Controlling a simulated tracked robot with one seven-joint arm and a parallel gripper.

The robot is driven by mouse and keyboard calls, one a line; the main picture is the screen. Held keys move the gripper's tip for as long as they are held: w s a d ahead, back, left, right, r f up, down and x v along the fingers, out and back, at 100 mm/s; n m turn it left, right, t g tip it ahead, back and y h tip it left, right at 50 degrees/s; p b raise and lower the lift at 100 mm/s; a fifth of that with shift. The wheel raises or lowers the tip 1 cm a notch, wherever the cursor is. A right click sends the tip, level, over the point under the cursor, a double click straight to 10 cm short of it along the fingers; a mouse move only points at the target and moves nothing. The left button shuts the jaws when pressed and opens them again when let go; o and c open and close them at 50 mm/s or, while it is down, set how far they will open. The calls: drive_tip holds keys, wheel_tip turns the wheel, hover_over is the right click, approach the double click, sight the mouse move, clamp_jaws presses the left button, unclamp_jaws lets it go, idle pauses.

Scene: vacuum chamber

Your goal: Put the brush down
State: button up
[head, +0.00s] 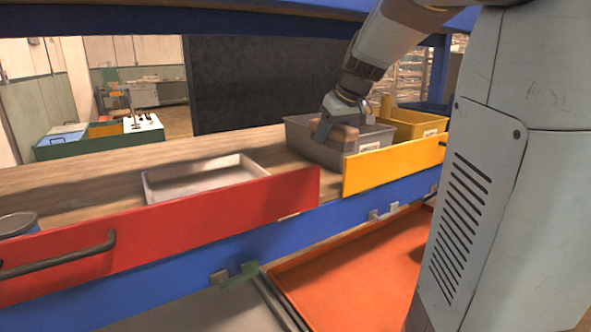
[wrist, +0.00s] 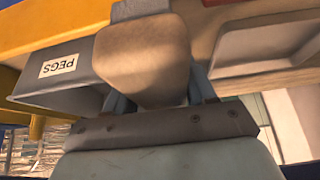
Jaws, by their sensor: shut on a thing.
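The brush, a tan wooden block (head: 343,134), is held in my gripper (head: 328,126) at the grey bin (head: 300,141). In the wrist view the brush (wrist: 145,60) fills the middle, between the two grey-blue fingers of my gripper (wrist: 160,92). The fingers are shut on it. The grey bin (wrist: 85,88) carries a PEGS label in the wrist view. In the head view the brush overlaps the bin's opening and front wall; I cannot tell whether it touches the bin.
A yellow bin (head: 408,121) stands right of the grey bin. A shallow pale tray (head: 200,178) lies on the wooden worktop (head: 90,188) to the left, with bare wood around it. Red (head: 200,222) and yellow (head: 395,165) panels line the front. An open orange drawer (head: 350,275) is below.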

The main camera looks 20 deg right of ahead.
drive_tip(key=w+a+f, duration=0.1)
drive_tip(key=w+f, duration=0.1)
drive_tip(key=w, duration=0.2)
drive_tip(key=w+a+f, duration=0.1)
drive_tip(key=w+f, duration=0.2)
drive_tip(key=w, duration=0.1)
drive_tip(key=w+a+f, duration=0.2)
drive_tip(key=w+f, duration=0.1)
drive_tip(key=shift+w+f, duration=0.2)
drive_tip(key=shift+w, duration=0.2)
drive_tip(key=shift+x, duration=0.9)
drive_tip(key=shift+w+a+f, duration=0.1)
drive_tip(key=shift+f, duration=1.3)
drive_tip(key=o, duration=1.3)
